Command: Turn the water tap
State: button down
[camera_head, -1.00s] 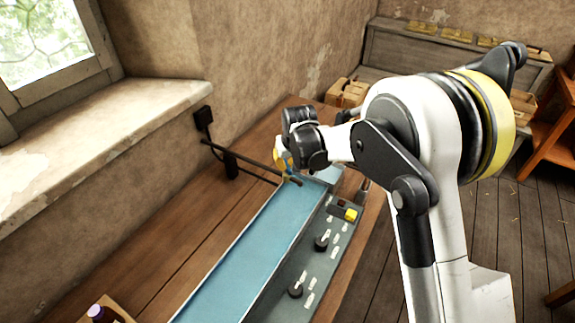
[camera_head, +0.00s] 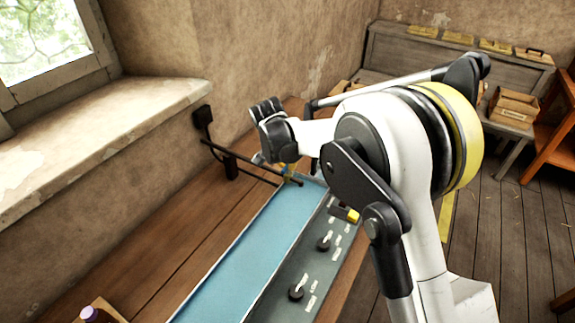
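A dark pipe (camera_head: 236,158) runs from a black fitting on the wall to the far end of a long blue trough (camera_head: 250,240). A small yellow and blue part (camera_head: 288,172), seemingly the tap, sits on the pipe there, partly hidden by my arm. My gripper (camera_head: 258,158) points down and away, just left of the yellow and blue part and above the pipe. My dark wrist covers most of it, so its fingers and any contact cannot be made out.
A grey control panel (camera_head: 318,262) with dark knobs and a yellow button lies along the trough's right side on the wooden bench (camera_head: 165,255). A window sill (camera_head: 120,125) rises at left. A small box with a purple-capped bottle (camera_head: 92,314) stands bottom left.

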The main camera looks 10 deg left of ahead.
jog(key=shift+m, duration=0.4)
jog(key=c, duration=1.5)
grip_release()
jog(key=v, duration=1.2)
jog(key=shift+a, duration=0.2)
jog(key=shift+w, duration=0.1)
